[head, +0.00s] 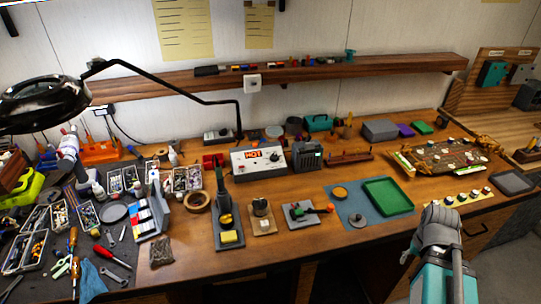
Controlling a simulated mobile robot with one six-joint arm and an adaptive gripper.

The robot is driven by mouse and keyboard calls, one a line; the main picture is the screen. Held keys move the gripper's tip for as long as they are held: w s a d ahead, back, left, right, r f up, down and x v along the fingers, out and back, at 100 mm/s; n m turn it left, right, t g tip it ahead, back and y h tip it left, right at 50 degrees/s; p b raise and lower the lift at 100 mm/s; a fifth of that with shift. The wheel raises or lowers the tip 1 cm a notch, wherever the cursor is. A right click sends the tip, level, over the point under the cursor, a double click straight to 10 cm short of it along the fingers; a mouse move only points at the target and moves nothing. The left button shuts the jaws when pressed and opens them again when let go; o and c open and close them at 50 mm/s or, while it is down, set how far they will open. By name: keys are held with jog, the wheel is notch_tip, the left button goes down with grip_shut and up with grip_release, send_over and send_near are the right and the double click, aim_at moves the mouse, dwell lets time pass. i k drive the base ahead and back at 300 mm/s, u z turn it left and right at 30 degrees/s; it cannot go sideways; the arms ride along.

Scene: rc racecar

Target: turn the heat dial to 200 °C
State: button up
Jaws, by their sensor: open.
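A white control box (243,170) with a red "HOT" sign (254,154) stands toward the back middle of the bench. A small dark round knob (274,157) shows on its front, right of the sign; it looks like the heat dial. Its scale and setting are too small to read. My gripper (437,214) is at the lower right, over the front edge of the bench, well to the right of and nearer than the box. It is open and touches nothing that I can see; its fingers are mostly hidden by my wrist.
A soldering iron stand (229,238), a green tray (388,195) on a blue mat (345,213) and a dark grey unit (306,157) stand around the box. A magnifier lamp (45,100) arches over the left. Bare wood lies at the front middle.

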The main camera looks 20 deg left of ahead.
aim_at(274, 158)
jog(key=u, duration=0.1)
jog(key=k, duration=1.15)
jog(key=u, duration=1.15)
jog(key=i, duration=1.05)
jog(key=z, duration=0.05)
